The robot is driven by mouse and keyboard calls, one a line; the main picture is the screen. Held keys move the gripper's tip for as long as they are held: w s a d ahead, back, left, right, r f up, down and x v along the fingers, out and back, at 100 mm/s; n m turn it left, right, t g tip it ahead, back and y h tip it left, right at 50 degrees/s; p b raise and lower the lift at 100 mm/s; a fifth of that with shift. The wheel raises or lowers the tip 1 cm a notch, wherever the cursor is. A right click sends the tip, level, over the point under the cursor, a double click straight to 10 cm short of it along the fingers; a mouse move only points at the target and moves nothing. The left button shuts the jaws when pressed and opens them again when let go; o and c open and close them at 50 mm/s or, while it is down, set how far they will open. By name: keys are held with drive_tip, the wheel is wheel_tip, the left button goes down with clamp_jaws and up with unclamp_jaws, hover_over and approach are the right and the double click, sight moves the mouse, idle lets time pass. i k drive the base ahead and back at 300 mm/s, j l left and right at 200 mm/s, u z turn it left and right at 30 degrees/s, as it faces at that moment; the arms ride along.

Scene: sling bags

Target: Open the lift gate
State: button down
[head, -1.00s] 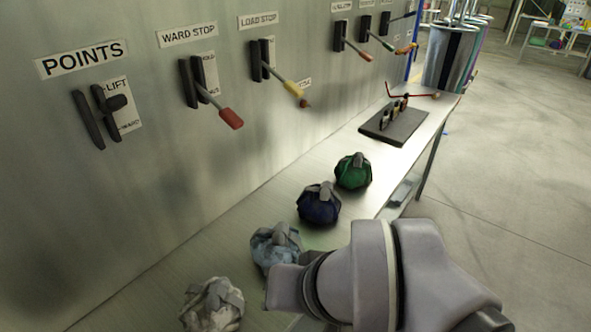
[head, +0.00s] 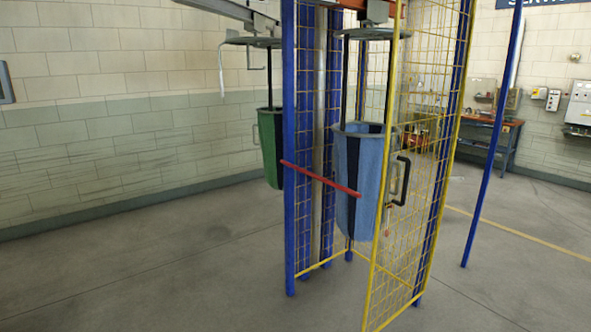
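The lift gate (head: 428,130) is a tall yellow-framed mesh panel on the right of the blue-posted lift cage. It appears swung outward, with its left edge nearer me and its right edge by a blue post (head: 440,190). A black handle (head: 402,181) shows near its left edge. A red bar (head: 320,178) slants across the cage front from the left blue post (head: 290,150). A blue bag-like container (head: 357,185) hangs inside the cage, partly behind the gate. My gripper is not in view.
A green hanging container (head: 270,148) is behind the cage on the left, below an overhead rail (head: 225,10). A slanting blue post (head: 490,150) stands to the right. A workbench (head: 490,140) is at the back right. The floor in front and left is clear.

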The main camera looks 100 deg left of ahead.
sight(397, 27)
drive_tip(key=u, duration=2.45)
drive_tip(key=i+z, duration=0.1)
drive_tip(key=i, duration=0.5)
drive_tip(key=i+j, duration=0.15)
drive_tip(key=i, duration=0.4)
drive_tip(key=i+j+z, duration=0.15)
drive_tip(key=i, duration=0.4)
drive_tip(key=i+j, duration=0.1)
drive_tip(key=i, duration=0.5)
drive_tip(key=i+j+z, duration=0.15)
drive_tip(key=i, duration=0.4)
